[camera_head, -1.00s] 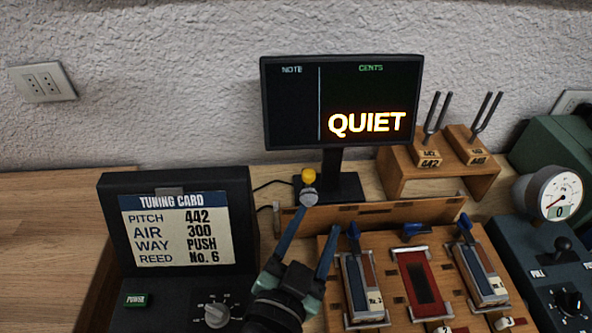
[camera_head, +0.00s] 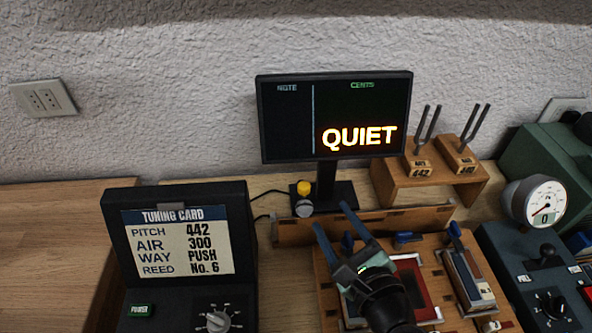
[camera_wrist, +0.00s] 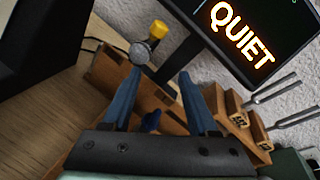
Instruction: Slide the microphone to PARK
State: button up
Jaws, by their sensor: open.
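The microphone (camera_head: 304,207) has a round grey head with a yellow knob (camera_head: 303,187) behind it. It stands at the back of the bench, in front of the monitor's foot, near the left end of a low wooden rail (camera_head: 350,226). My gripper (camera_head: 331,217) is open and empty, to the right of the microphone and apart from it, over the front fixture. In the wrist view the microphone (camera_wrist: 141,52) shows beyond the left fingertip, and my open fingers (camera_wrist: 160,73) point toward the rail. No PARK mark is readable.
The monitor (camera_head: 290,120) reads QUIET. A tuning card stand (camera_head: 112,215) is at left, a wooden fork stand (camera_head: 390,192) at back right. Blue-levered clamps (camera_head: 465,270) stand in front, and a gauge (camera_head: 540,200) is at right. Bench between card stand and fixture is clear.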

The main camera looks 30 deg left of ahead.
aim_at(301, 184)
jog(key=w+a+m+y, duration=0.1)
jog(key=a, duration=0.2)
jog(key=w+a+r+m+y, duration=0.1)
jog(key=w+a+m, duration=0.1)
jog(key=a, duration=0.1)
jog(key=w+a+r+m+y, duration=0.1)
jog(key=a, duration=0.3)
jog(key=shift+w+a+r+g+y+p, duration=0.1)
jog(key=shift+w+r+g+y+p, duration=0.1)
jog(key=shift+w+g+y+p, duration=0.15)
grip_shut()
dwell(1.4)
